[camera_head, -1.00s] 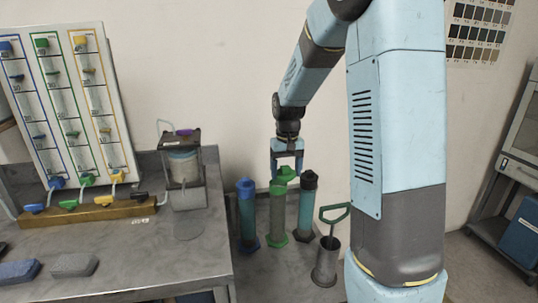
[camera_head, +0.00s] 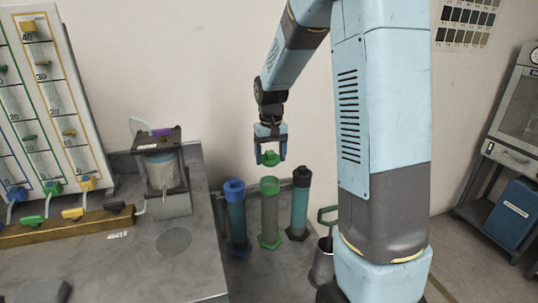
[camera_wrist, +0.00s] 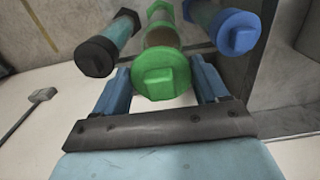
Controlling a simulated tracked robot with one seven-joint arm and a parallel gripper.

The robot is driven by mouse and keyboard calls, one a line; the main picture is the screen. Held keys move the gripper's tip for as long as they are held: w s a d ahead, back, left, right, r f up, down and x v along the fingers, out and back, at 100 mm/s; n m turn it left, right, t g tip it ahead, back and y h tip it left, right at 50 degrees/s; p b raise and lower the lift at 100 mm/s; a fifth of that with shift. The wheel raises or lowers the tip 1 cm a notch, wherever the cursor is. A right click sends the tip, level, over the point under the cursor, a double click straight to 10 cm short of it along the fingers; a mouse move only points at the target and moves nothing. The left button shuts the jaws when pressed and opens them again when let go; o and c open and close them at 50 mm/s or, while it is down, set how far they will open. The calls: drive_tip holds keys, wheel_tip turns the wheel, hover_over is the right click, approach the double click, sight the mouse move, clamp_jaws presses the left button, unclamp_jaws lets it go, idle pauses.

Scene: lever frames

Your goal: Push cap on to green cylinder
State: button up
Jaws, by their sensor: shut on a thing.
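My gripper (camera_head: 270,156) points down and is shut on the green cap (camera_head: 270,159). In the head view the cap is above the green cylinder (camera_head: 270,218), with a visible gap between them. The green cylinder stands upright with a pale green open-looking rim on top. In the wrist view the cap (camera_wrist: 160,75) sits between my two fingers and hides part of the green cylinder behind it. Whether the cap is exactly centred over the cylinder is hard to tell.
A blue-capped cylinder (camera_head: 236,218) stands close on the left and a black-capped one (camera_head: 300,205) close on the right. A metal canister with a green-handled plunger (camera_head: 322,262) is farther right. The workbench (camera_head: 150,270) with a lever board is at left.

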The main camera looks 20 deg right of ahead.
drive_tip(key=shift+a, duration=0.15)
wheel_tip(320, 180, down, 6)
drive_tip(key=shift+f, duration=0.2)
idle(0.7)
drive_tip(key=shift+s+f, duration=0.1)
idle(2.3)
drive_tip(key=o, duration=1.1)
drive_tip(key=shift+c, duration=0.2)
drive_tip(key=shift+r, duration=3.55)
clamp_jaws()
